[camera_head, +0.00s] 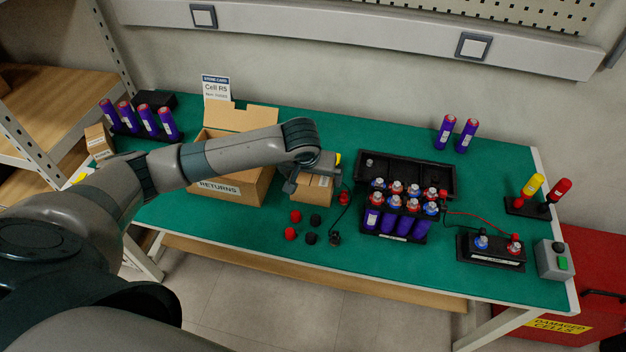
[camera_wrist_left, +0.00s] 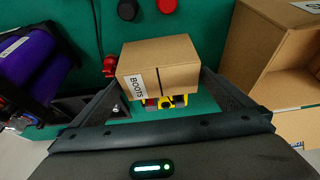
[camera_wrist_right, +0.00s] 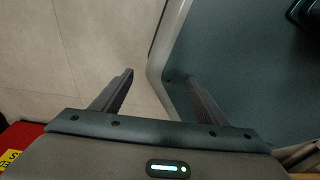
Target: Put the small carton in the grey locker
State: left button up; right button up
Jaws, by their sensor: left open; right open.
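A small brown carton marked BOOTS (camera_wrist_left: 160,65) stands on the green table, and it also shows in the head view (camera_head: 312,188) just right of the RETURNS box. My left gripper (camera_head: 310,176) is over it. In the left wrist view my left gripper (camera_wrist_left: 160,84) is open with a finger at each side of the carton; whether they touch it I cannot tell. My right gripper (camera_wrist_right: 158,78) is open and empty near a table corner and the floor; it is outside the head view. I see no grey locker in these views.
The open RETURNS box (camera_head: 240,185) stands close left of the small carton. Red and black caps (camera_head: 295,216) lie in front. A black tray (camera_head: 405,170) and purple cells (camera_head: 395,222) stand to the right. A red DAMAGED CELLS bin (camera_head: 590,300) is beyond the table's right end.

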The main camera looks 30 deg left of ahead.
pick_arm(q)
jog(key=v, duration=0.6)
jog(key=shift+s+r, duration=0.1)
jog(key=shift+r, duration=0.25)
jog(key=shift+s+r, duration=0.2)
jog(key=shift+r, duration=0.2)
pick_arm(e)
jog(key=shift+w+a+r+t, duration=0.1)
jog(key=shift+w+a, duration=0.1)
jog(key=shift+w, duration=0.2)
jog(key=shift+w+a+f+t, duration=0.1)
jog(key=shift+w+a, duration=0.15)
jog(key=shift+w, duration=0.2)
jog(key=shift+w+a+r+t, duration=0.1)
jog(key=shift+w+a, duration=0.1)
jog(key=shift+w, duration=0.2)
jog(key=shift+s+d, duration=0.1)
jog(key=shift+s, duration=0.2)
